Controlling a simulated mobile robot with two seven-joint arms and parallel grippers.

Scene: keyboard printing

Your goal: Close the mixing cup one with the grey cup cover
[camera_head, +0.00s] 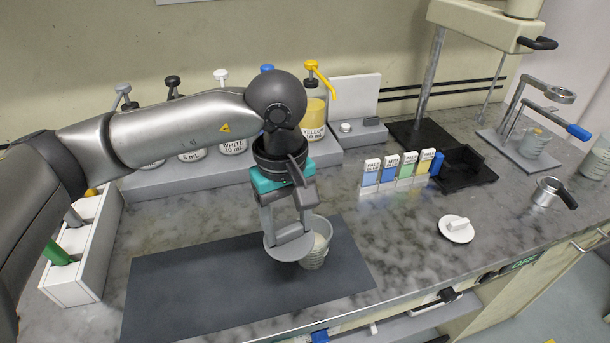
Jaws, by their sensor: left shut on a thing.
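My left gripper (287,226) points down over the dark mat and is shut on the grey cup cover (285,250), a round disc with a raised handle. A clear mixing cup (319,246) with pale contents stands upright on the mat, just right of and partly behind the cover. The cover overlaps the cup's left side in this view; I cannot tell whether they touch. The cup's top is partly hidden by the gripper. My right gripper is not in view.
The dark mat (190,290) is otherwise bare. A white round lid (456,230) lies to the right. Pump bottles (314,112) stand on a grey rack behind; small colour-labelled boxes (388,174) stand right of it. Another cup (535,143) is at the far right. A white tool holder (82,262) is left.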

